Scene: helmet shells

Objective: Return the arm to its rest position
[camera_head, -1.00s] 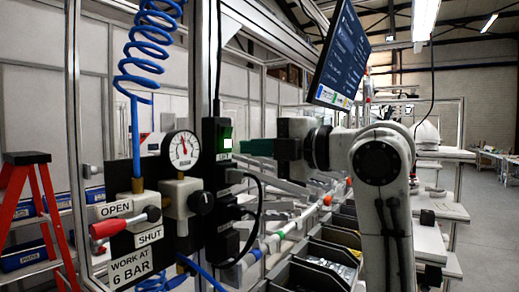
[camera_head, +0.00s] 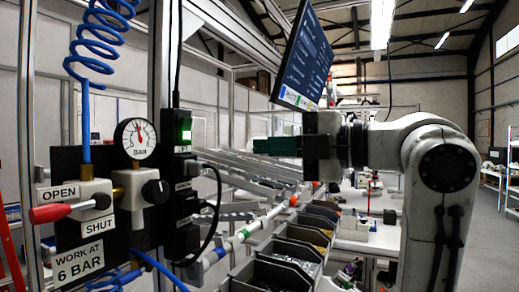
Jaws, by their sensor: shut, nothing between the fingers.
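My gripper (camera_head: 272,146) is in the middle of the head view, at the end of my white arm, with its green fingers pointing left. The fingers are shut with nothing between them. It is in the air, to the right of a black box with a lit green switch (camera_head: 186,132), and apart from it. My arm comes in from the lower right and bends at a rounded joint.
A panel at left carries a pressure gauge (camera_head: 136,139), a valve with a red handle (camera_head: 62,212) and a blue coiled hose (camera_head: 104,32). A screen (camera_head: 303,57) hangs above my gripper. Grey bins (camera_head: 273,274) stand below. Open floor (camera_head: 490,240) shows at far right.

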